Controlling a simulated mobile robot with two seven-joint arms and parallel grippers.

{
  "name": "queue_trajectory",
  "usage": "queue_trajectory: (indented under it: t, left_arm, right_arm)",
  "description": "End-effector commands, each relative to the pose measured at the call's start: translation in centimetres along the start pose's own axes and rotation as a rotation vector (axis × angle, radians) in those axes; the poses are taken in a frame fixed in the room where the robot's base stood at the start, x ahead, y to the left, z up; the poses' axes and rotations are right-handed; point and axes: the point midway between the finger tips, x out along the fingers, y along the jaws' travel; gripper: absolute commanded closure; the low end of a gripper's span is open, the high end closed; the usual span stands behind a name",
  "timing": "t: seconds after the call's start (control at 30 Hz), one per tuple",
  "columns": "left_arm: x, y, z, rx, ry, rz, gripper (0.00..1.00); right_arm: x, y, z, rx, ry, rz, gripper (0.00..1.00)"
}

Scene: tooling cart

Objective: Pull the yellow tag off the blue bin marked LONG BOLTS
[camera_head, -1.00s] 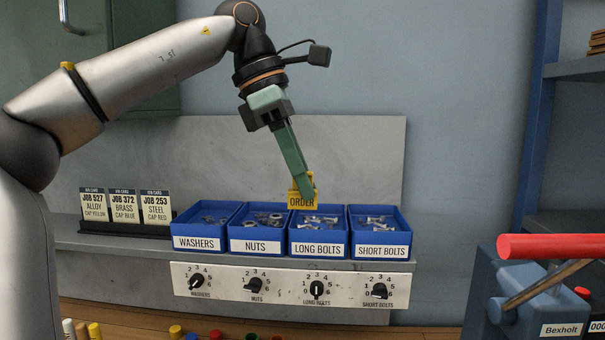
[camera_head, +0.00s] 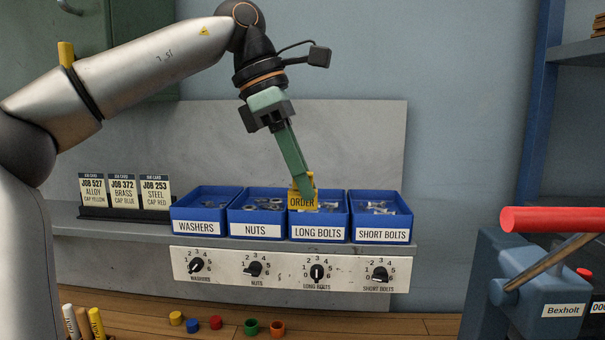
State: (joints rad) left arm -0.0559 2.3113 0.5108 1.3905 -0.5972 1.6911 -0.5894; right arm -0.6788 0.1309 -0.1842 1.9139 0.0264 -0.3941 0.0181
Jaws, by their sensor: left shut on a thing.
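The blue bin marked LONG BOLTS (camera_head: 319,219) stands third from the left in a row of blue bins on a grey ledge. It holds loose bolts, partly hidden. The yellow tag (camera_head: 301,203), lettered ORDER, appears over the left part of this bin's opening, just above its front rim. I cannot tell whether it touches the bin. My left gripper (camera_head: 306,190) reaches down from the upper left with long green fingers, shut on the tag's top. My right gripper is not in view.
Bins marked WASHERS (camera_head: 199,228), NUTS (camera_head: 260,231) and SHORT BOLTS (camera_head: 383,235) flank it. A knob panel (camera_head: 222,266) hangs below. Job cards (camera_head: 123,190) stand left. Small coloured caps (camera_head: 215,322) lie on the bench. A red bar (camera_head: 552,219) juts in at right.

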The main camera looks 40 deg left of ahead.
Motion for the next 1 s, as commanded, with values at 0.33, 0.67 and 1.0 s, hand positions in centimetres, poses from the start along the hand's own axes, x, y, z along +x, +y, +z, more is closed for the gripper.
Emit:
queue_trajectory:
  t: [0.33,0.67,1.0]
  left_arm:
    - [1.1,0.0,-0.5,0.000,0.001,-0.001,1.00]
    - [2.0,0.0,-0.8,0.000,0.000,0.000,1.00]
    - [2.5,0.0,-1.0,0.000,0.000,0.000,1.00]
  right_arm:
    - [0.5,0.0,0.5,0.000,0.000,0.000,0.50]
    - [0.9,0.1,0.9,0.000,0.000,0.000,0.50]
    - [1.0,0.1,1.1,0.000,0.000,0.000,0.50]
